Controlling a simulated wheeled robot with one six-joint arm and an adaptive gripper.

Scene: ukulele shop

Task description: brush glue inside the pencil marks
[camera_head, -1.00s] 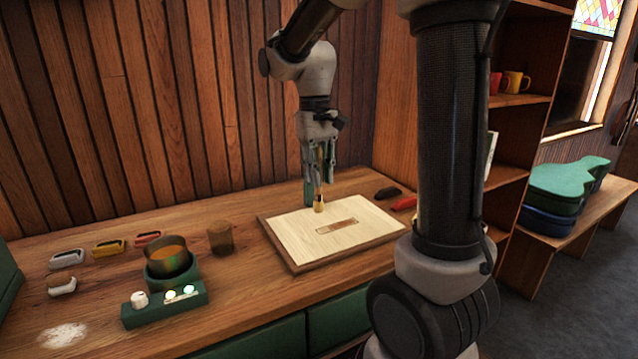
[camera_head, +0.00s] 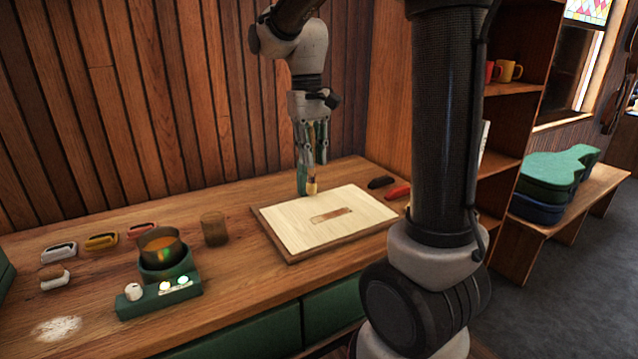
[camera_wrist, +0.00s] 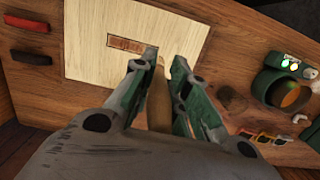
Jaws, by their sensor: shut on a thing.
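My gripper (camera_head: 310,172) is shut on a brush (camera_head: 312,186), held upright with its bristle end down over the back edge of a pale wooden board (camera_head: 290,226). In the wrist view the brush's tan handle (camera_wrist: 159,100) lies between my green-padded fingers. I cannot tell whether the bristles touch the board. A small brown rectangle (camera_head: 331,215), the marked patch, shows near the board's middle, apart from the brush; it also shows in the wrist view (camera_wrist: 126,44). A pot of amber glue (camera_head: 160,245) sits on a green warmer (camera_head: 165,292) with lit knobs.
A brown cup (camera_head: 214,229) stands between warmer and board. Silver, yellow and red small blocks (camera_head: 101,241) lie at the back left. A black item (camera_head: 380,182) and a red item (camera_head: 398,191) lie beyond the board's right corner. The counter front left has a white powdery patch (camera_head: 58,328).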

